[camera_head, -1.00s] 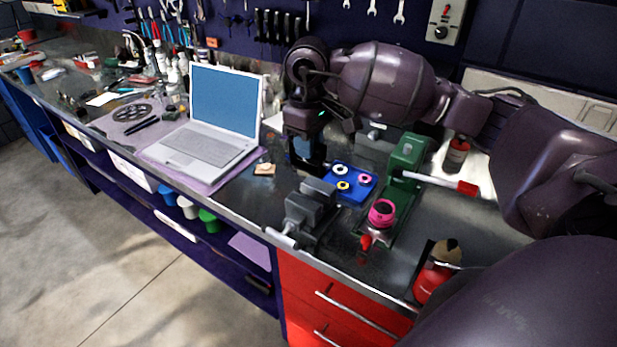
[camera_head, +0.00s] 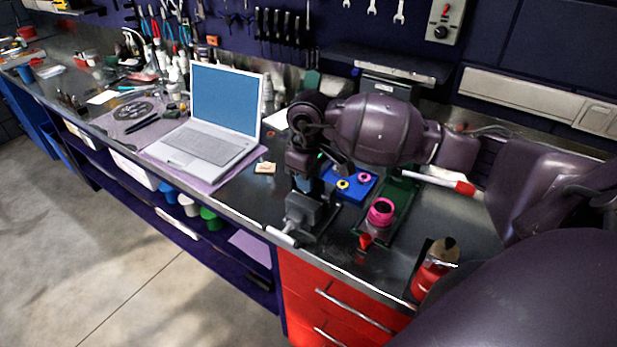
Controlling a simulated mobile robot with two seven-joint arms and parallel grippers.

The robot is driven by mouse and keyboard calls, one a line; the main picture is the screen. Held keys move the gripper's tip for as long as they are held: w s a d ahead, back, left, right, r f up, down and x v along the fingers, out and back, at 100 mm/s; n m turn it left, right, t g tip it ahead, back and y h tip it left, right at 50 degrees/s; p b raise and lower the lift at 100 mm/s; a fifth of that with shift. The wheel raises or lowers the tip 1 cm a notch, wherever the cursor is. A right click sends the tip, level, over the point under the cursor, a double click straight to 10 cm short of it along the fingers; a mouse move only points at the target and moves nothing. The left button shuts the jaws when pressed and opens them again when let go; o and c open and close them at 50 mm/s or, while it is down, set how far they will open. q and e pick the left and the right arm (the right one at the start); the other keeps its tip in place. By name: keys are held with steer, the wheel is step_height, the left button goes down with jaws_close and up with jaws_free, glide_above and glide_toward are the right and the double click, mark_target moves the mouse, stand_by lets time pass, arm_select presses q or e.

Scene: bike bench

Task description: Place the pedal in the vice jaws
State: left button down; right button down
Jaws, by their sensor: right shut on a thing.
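The grey vice (camera_head: 308,222) stands at the front edge of the bench, its handle end (camera_head: 281,236) poking out over the edge. My right gripper (camera_head: 304,186) points down directly over the vice jaws and is shut. The thing in it, taken to be the pedal, is small, dark and mostly hidden by the fingers and wrist. I cannot tell whether it touches the jaws or sits between them. My left gripper is out of view.
A blue tray (camera_head: 367,188) with coloured rings lies behind the vice. A green press (camera_head: 402,200) with a pink ring (camera_head: 380,211) stands right of it, partly behind my arm. An open laptop (camera_head: 208,143) is to the left. A red bottle (camera_head: 432,270) stands at the right front.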

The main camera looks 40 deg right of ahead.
steer(key=c, duration=1)
jaws_free()
steer(key=shift+f, duration=0.1)
steer(key=shift+r, duration=0.35)
step_height(320, 180, up, 12)
steer(key=b, duration=0.1)
steer(key=shift+f+b, duration=0.2)
steer(key=shift+b, duration=0.2)
